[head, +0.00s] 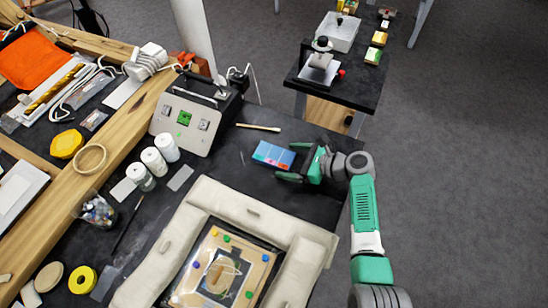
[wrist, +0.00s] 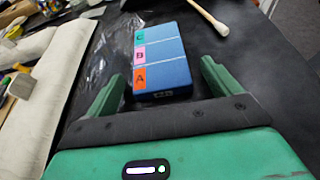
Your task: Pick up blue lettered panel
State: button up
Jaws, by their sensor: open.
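The blue lettered panel (head: 273,154) lies flat on the dark table, just left of my gripper (head: 291,163) in the head view. In the wrist view the panel (wrist: 172,58) is a blue block with orange, pink and green labels reading A, B and C along its left side, split by pale lines. My gripper (wrist: 166,88) is open. Its two green fingers point at the panel's near end, the left finger close to its lower left and the right finger apart from its right side. Nothing is held.
A wooden-handled stick (head: 258,127) lies beyond the panel. A grey control box (head: 183,122) and white jars (head: 154,161) stand to the left. A padded frame (head: 240,212) around a framed piece lies in front. The table edge is close on the right.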

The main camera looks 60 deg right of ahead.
jog(key=shift+w+f, duration=0.2)
jog(key=shift+w, duration=0.2)
jog(key=c, duration=1.1)
jog(key=shift+r, duration=0.15)
